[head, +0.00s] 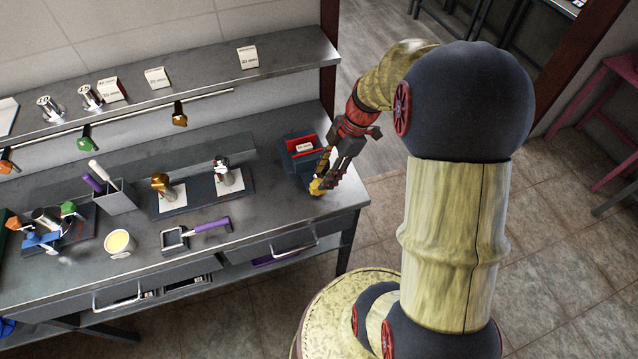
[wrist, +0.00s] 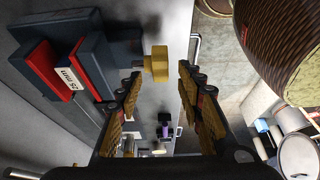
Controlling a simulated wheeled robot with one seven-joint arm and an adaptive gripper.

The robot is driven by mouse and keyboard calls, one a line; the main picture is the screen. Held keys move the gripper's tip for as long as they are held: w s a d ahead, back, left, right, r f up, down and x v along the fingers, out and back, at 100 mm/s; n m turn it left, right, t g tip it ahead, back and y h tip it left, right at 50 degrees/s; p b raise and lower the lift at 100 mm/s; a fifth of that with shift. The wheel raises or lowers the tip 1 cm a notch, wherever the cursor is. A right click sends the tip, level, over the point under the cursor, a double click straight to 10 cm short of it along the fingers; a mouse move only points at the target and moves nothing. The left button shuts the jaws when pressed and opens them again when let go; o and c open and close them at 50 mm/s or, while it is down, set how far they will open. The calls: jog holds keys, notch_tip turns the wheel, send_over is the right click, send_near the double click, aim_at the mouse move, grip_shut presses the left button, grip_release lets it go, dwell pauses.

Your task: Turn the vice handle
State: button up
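The vice (head: 297,163) stands at the right end of the steel bench, dark grey-blue with red jaws and a white label. In the wrist view the vice (wrist: 108,50) fills the upper left, its label reading "25 mm". Its yellow handle knob (wrist: 157,62) sticks out on a short shaft toward the space between my fingertips. My gripper (wrist: 160,79) is open, one finger on each side of the knob's line, with gaps showing. In the head view my gripper (head: 322,184) is beside the vice's right front; the knob cannot be clearly told from my fingers there.
A dark tray (head: 178,207) with two small metal tools, a purple-handled tool (head: 208,227), a grey holder (head: 115,199) and a cup (head: 119,243) stand to the left. A shelf (head: 200,77) runs along the wall. The bench's right edge is close to my gripper.

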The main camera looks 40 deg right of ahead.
aim_at(320, 181)
jog(key=shift+b+x, duration=0.35)
jog(key=shift+x, duration=1.95)
grip_shut()
